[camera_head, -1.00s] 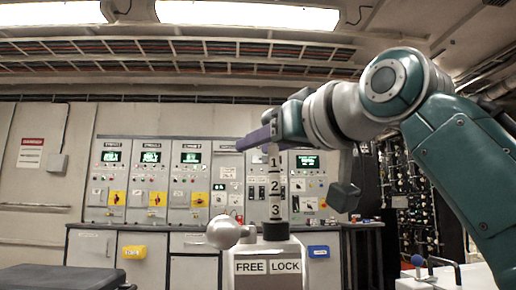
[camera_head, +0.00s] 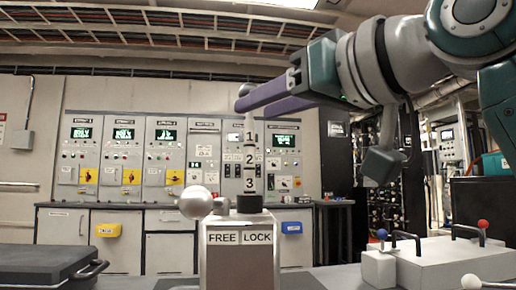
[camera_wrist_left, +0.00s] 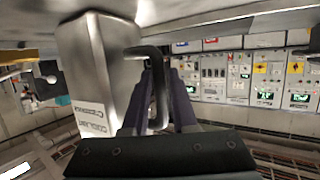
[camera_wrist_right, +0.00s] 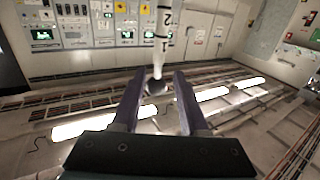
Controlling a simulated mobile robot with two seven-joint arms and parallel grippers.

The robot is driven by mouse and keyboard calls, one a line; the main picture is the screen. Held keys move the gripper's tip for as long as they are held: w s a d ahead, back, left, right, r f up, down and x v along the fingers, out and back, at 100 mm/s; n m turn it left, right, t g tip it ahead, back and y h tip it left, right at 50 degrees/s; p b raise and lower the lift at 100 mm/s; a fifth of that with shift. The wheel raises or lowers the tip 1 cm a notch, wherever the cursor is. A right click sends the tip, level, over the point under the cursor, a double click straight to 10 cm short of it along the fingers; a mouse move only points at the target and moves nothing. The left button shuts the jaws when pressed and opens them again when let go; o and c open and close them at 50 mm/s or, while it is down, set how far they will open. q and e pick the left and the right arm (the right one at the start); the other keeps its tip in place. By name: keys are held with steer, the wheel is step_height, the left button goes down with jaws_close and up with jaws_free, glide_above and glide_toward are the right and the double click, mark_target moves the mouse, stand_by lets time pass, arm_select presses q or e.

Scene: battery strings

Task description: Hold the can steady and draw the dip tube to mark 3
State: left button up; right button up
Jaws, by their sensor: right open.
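The metal can (camera_head: 240,262) stands with a FREE/LOCK label on its upper front. The upright pale dip tube (camera_head: 249,160) rises from its dark collar (camera_head: 250,203), with numbers 1, 2, 3 visible from top to bottom. A white ball knob (camera_head: 195,203) sticks out on the FREE side. My left gripper (camera_wrist_left: 161,75) is shut on the can's dark handle (camera_wrist_left: 150,51).
A grey block (camera_head: 450,265) with small levers and coloured balls stands at right. A dark case (camera_head: 45,262) lies at left. Control cabinets (camera_head: 125,155) line the back wall above a counter.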

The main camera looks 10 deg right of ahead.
arm_select(q)
steer(key=o, duration=0.4)
steer(key=shift+r, duration=0.25)
